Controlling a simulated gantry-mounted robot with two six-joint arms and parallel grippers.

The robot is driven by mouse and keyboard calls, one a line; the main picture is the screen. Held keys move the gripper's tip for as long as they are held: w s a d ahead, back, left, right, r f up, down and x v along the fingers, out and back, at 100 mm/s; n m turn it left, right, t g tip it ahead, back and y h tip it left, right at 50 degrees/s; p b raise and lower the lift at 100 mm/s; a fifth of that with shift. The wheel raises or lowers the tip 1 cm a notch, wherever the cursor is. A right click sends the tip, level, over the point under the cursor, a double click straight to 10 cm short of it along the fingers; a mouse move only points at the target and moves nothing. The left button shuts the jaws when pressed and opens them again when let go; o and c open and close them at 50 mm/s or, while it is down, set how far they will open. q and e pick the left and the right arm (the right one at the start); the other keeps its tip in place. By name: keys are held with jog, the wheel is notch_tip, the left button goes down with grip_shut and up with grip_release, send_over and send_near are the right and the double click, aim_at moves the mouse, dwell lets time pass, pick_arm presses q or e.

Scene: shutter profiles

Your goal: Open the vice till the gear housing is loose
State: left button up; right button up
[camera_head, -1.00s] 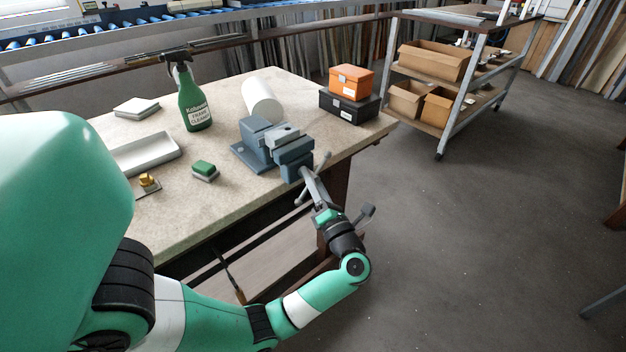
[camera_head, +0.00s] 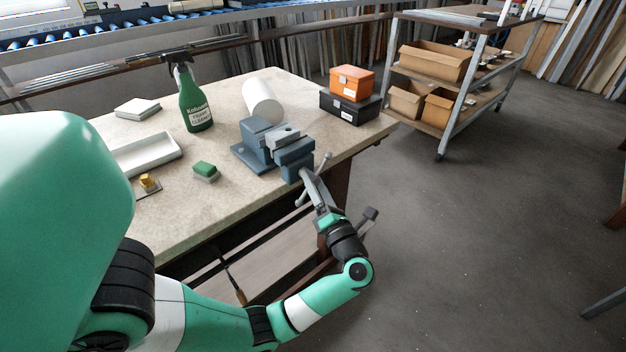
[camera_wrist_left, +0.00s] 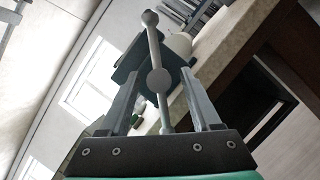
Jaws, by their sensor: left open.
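The blue-grey vice (camera_head: 262,148) is mounted at the front right edge of the workbench. A light grey block, likely the gear housing (camera_head: 285,134), sits between its jaws; I cannot tell how tightly it is held. The vice handle, a bar with ball ends (camera_head: 314,178), sticks out from the front. My left gripper (camera_head: 311,184) is at the handle. In the left wrist view its open fingers (camera_wrist_left: 162,92) stand on either side of the screw hub (camera_wrist_left: 158,80), and the bar runs steeply between them. Contact with the bar is not clear. My right gripper is not in view.
The workbench (camera_head: 235,205) also holds a green spray bottle (camera_head: 194,100), a white roll (camera_head: 262,100), a white tray (camera_head: 146,153), a green sponge (camera_head: 204,170) and an orange box (camera_head: 351,82) on a black box (camera_head: 349,106).

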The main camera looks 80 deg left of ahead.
pick_arm(q)
jog(key=v, duration=1)
jog(key=shift+d+p, duration=0.35)
jog(key=shift+p, duration=0.05)
jog(key=shift+w+f, duration=0.1)
jog(key=shift+w, duration=0.05)
jog(key=shift+c, duration=0.2)
